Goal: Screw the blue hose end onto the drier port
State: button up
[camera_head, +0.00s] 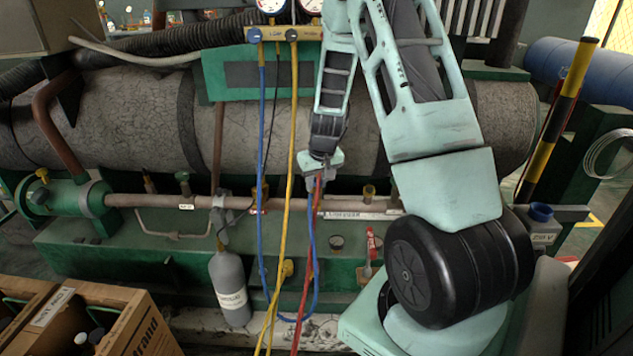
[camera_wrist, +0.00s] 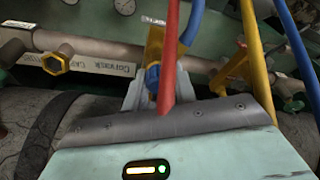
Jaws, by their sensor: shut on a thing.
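My gripper (camera_head: 318,182) points down over the pipe in front of the large grey cylinder. In the wrist view my gripper (camera_wrist: 156,88) is shut on the blue hose end (camera_wrist: 152,74). The blue hose (camera_head: 262,180) hangs from the gauge manifold, loops low and rises to my gripper. A brass-yellow fitting (camera_wrist: 154,42) lies right by the blue end; I cannot tell whether it is the drier port or whether they touch. The labelled pipe section (camera_head: 350,205), possibly the drier, runs beside my gripper. The red hose (camera_wrist: 170,50) crosses in front of the blue end and partly hides it.
The yellow hose (camera_head: 287,180) and red hose (camera_head: 305,265) hang close to my gripper. A brass valve (camera_head: 368,193) stands to its right.

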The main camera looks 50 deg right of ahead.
jog(key=shift+f+b, duration=0.8)
jog(key=shift+f, duration=0.25)
dwell(0.9)
jog(key=shift+r+m+p, duration=0.15)
jog(key=shift+m+p, duration=0.15)
jog(key=shift+p, duration=0.2)
jog(key=shift+m+g+p, duration=0.3)
jog(key=shift+m+p, duration=0.5)
jog(key=shift+m, duration=0.1)
jog(key=shift+m+p, duration=0.3)
jog(key=shift+p, duration=0.1)
jog(key=shift+m+h, duration=0.3)
jog(key=shift+m, duration=0.1)
jog(key=shift+m+p, duration=0.7)
jog(key=shift+p, duration=0.4)
jog(key=shift+f+m+g+h+p, duration=0.25)
jog(key=shift+m+g+p, duration=0.25)
jog(key=shift+m+p, duration=0.65)
jog(key=shift+s+r+m+g+h+p, duration=0.1)
jog(key=shift+m+g+h+p, duration=0.2)
jog(key=shift+m+p, duration=1.35)
jog(key=shift+p, duration=0.65)
